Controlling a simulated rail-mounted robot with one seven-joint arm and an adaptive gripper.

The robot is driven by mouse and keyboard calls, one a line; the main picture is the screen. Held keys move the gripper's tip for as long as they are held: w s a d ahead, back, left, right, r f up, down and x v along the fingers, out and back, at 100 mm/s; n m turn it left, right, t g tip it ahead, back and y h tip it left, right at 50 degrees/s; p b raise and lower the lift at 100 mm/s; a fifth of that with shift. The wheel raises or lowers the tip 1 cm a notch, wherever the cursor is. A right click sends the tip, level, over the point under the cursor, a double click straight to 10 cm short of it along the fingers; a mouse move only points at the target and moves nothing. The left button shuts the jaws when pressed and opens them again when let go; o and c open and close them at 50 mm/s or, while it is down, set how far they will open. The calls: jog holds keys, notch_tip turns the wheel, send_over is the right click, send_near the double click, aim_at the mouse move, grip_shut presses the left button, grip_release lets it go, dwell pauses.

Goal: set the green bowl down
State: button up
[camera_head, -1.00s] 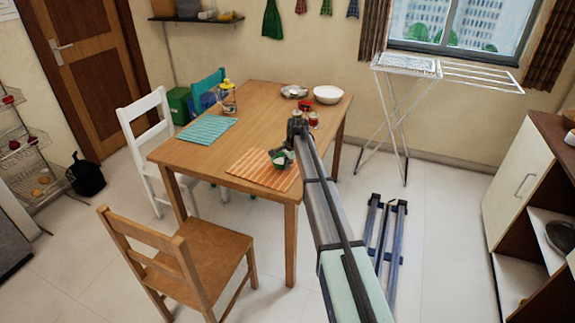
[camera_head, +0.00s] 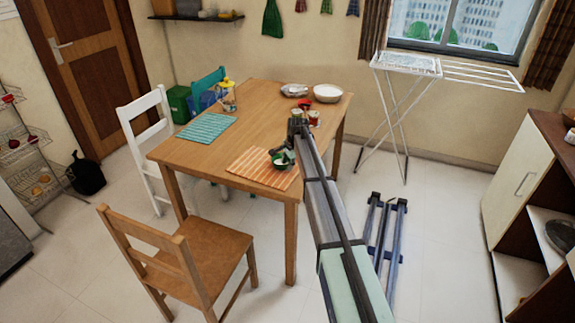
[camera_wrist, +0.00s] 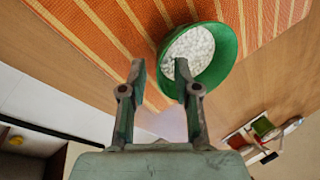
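The green bowl (camera_wrist: 226,60), with white contents, is at a corner of the orange striped placemat (camera_wrist: 110,25) in the wrist view. In the head view the bowl (camera_head: 281,162) is small, at the placemat's (camera_head: 250,168) right side. I cannot tell for sure whether its base rests on the mat. My gripper (camera_wrist: 160,70) has its two fingers apart, with a clear gap between them. The right finger overlaps the bowl's white contents and the left finger is outside the bowl, so the near rim lies between them. In the head view my gripper (camera_head: 284,153) is partly hidden by my arm.
On the wooden table (camera_head: 242,128) are a teal placemat (camera_head: 207,127), a yellow-topped jug (camera_head: 227,97), a white bowl (camera_head: 327,93), a metal dish (camera_head: 294,90) and small red-topped jars (camera_head: 313,117). A wooden chair (camera_head: 180,255) stands in front. The table's middle is clear.

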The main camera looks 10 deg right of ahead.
jog(key=b+v, duration=0.1)
jog(key=v, duration=1)
jog(key=shift+r+b, duration=0.25)
jog(key=shift+b, duration=0.1)
jog(key=shift+s, duration=0.1)
